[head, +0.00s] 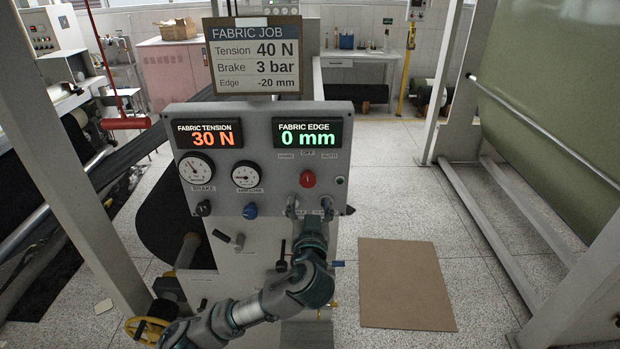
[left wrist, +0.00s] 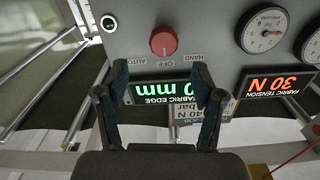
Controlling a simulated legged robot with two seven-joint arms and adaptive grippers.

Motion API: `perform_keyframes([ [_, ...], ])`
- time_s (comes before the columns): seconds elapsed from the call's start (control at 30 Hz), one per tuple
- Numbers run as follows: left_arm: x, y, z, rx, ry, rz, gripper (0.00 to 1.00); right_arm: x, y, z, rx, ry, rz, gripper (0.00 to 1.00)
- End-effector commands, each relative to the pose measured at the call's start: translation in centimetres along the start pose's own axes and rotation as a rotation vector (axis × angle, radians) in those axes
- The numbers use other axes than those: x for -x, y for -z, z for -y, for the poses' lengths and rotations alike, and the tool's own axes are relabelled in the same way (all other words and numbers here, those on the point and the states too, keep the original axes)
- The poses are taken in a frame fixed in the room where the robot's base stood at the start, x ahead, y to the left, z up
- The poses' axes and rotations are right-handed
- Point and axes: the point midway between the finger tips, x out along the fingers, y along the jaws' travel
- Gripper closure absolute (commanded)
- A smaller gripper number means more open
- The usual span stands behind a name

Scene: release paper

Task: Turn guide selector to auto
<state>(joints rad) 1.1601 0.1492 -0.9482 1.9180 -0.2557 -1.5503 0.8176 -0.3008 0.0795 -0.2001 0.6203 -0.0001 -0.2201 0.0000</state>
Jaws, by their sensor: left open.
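The guide selector is a red round knob (head: 308,179) on the right of the grey control panel (head: 262,112), under the labels HAND, OFF and AUTO. In the left wrist view the knob (left wrist: 164,41) appears upside down, and its pale mark points at OFF. My left gripper (head: 311,207) is just below the knob in the head view, with its fingers spread apart. In the left wrist view the gripper (left wrist: 158,80) is open and empty, with the knob beyond the fingertips and apart from them. My right gripper is not in view.
Displays read fabric tension 30 N (head: 208,134) and fabric edge 0 mm (head: 307,134). A job sign (head: 254,55) stands above. Two gauges (head: 196,168), a black knob (head: 204,208) and a blue knob (head: 250,211) are left of the selector. Cardboard (head: 405,284) lies on the floor.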

Motion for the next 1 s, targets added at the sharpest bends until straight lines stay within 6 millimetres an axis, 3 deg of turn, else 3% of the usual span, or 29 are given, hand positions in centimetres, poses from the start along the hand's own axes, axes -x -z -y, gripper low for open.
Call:
perform_keyframes([
  [0.2,-5.2,0.2,0.4,-0.001,0.005,0.000,0.32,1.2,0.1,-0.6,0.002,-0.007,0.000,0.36],
  [0.4,-8.3,0.1,0.3,0.001,0.003,0.001,0.32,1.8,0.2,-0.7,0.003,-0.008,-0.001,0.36],
  [0.6,-9.6,0.1,0.1,0.001,0.001,-0.001,0.32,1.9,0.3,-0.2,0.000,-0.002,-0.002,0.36],
  [0.83,-9.6,0.0,0.1,0.001,0.000,-0.001,0.32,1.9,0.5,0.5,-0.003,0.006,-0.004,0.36],
  [0.87,-9.6,0.0,0.1,0.001,0.000,-0.001,0.34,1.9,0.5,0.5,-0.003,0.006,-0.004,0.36],
  [1.0,-9.6,0.0,0.1,0.001,0.000,0.000,0.69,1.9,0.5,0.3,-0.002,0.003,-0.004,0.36],
])
